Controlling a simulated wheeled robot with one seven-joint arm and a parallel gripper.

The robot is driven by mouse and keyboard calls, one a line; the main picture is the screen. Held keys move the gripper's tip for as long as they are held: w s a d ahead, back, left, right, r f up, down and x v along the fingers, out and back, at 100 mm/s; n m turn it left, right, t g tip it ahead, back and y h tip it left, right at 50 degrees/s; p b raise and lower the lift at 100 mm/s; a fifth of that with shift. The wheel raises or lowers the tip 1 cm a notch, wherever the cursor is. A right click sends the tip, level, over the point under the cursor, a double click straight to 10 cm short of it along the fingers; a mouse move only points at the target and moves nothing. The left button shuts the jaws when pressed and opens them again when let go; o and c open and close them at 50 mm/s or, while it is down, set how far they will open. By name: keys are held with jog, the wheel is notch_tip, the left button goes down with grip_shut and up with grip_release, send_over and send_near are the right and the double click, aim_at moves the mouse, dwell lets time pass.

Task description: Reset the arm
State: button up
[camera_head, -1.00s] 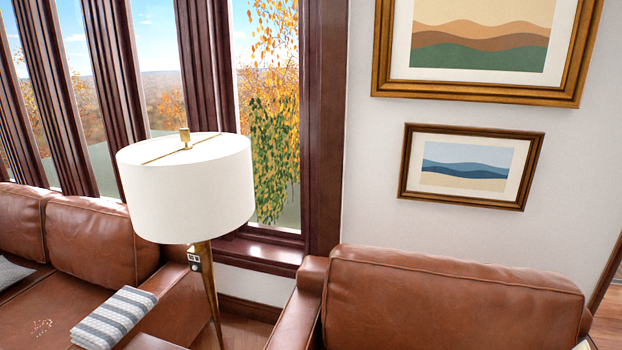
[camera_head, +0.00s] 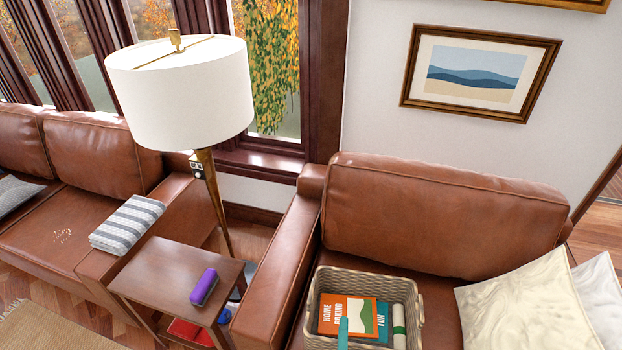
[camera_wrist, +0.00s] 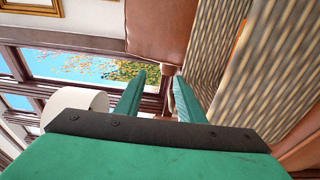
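My gripper (camera_wrist: 159,80) shows in the wrist view as two green fingers standing apart with a gap between them. It is open and nothing is between the fingers. In the head view a green finger tip (camera_head: 343,334) shows at the bottom edge, in front of the wicker basket (camera_head: 316,290). The rest of the arm is out of that view. In the wrist view the basket's woven side (camera_wrist: 222,50) is close by on the right of the fingers.
The basket holds books (camera_head: 345,315) and sits on a brown armchair (camera_head: 440,215) with pale cushions (camera_head: 525,305). A floor lamp (camera_head: 182,95) and a side table (camera_head: 165,268) bearing a purple object (camera_head: 203,287) stand left. A sofa (camera_head: 100,140) is farther left.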

jog(key=s+a+r+m, duration=0.3)
jog(key=s+r+m, duration=0.2)
jog(key=s, duration=0.5)
jog(key=s+a+r+m+g+y, duration=0.1)
jog(key=s+a+r+m, duration=0.2)
jog(key=s, duration=0.8)
jog(key=s+a+r+m+g+y, duration=0.1)
jog(key=s+a+r+m, duration=0.2)
jog(key=s+r+m, duration=0.4)
jog(key=s+m, duration=0.1)
jog(key=s, duration=0.2)
jog(key=shift+s+a+m, duration=0.15)
jog(key=shift+s+m, duration=0.05)
jog(key=shift+m, duration=0.1)
jog(key=shift+f, duration=0.1)
dwell(0.3)
